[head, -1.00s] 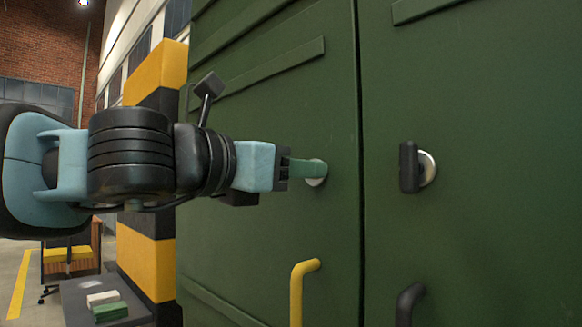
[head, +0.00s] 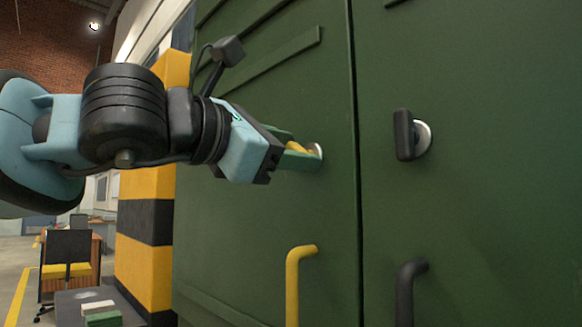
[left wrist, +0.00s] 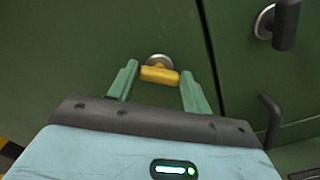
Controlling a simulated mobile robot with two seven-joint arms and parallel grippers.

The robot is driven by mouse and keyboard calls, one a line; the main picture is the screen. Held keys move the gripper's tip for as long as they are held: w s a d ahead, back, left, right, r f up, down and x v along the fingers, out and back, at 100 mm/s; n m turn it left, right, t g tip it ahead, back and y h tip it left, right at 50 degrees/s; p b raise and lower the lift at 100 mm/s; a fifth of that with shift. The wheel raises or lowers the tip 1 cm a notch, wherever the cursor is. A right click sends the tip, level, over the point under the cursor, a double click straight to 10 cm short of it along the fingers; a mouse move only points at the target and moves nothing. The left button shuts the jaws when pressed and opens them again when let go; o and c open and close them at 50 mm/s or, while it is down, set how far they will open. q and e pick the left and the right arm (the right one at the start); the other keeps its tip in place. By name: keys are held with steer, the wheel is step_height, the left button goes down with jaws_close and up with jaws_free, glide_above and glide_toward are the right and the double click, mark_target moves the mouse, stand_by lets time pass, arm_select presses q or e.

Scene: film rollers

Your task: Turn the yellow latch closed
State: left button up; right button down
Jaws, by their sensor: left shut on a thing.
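The yellow latch (head: 298,148) is on the left green cabinet door, on a round silver base. In the left wrist view the latch (left wrist: 159,75) lies nearly crosswise between two green fingers. My left gripper (head: 301,152) reaches it from the left, with its fingers pointing at the door. The left wrist view shows the gripper (left wrist: 159,80) shut on the latch, one finger at each end of it. In the head view the fingers partly cover the latch. My right gripper is not in view.
A black latch (head: 405,135) is on the right door (head: 480,220). A yellow handle (head: 293,285) and a black handle (head: 405,290) stand out below. A yellow-and-black striped pillar (head: 145,265) is left of the cabinet. A low table (head: 70,300) holds small blocks.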

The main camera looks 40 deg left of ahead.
arm_select(q)
steer(key=m+b, duration=0.1)
steer(key=m, duration=0.3)
steer(key=m+b, duration=0.1)
steer(key=m, duration=0.4)
steer(key=shift+d+f+m, duration=0.1)
steer(key=shift+f+m, duration=0.1)
steer(key=shift+m, duration=0.1)
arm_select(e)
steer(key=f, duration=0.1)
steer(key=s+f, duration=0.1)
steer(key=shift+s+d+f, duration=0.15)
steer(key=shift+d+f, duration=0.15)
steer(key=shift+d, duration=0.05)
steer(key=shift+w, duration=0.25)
arm_select(q)
steer(key=o, duration=1)
steer(key=shift+c, duration=0.2)
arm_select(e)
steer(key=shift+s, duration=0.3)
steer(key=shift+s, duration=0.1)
arm_select(q)
steer(key=shift+s, duration=0.1)
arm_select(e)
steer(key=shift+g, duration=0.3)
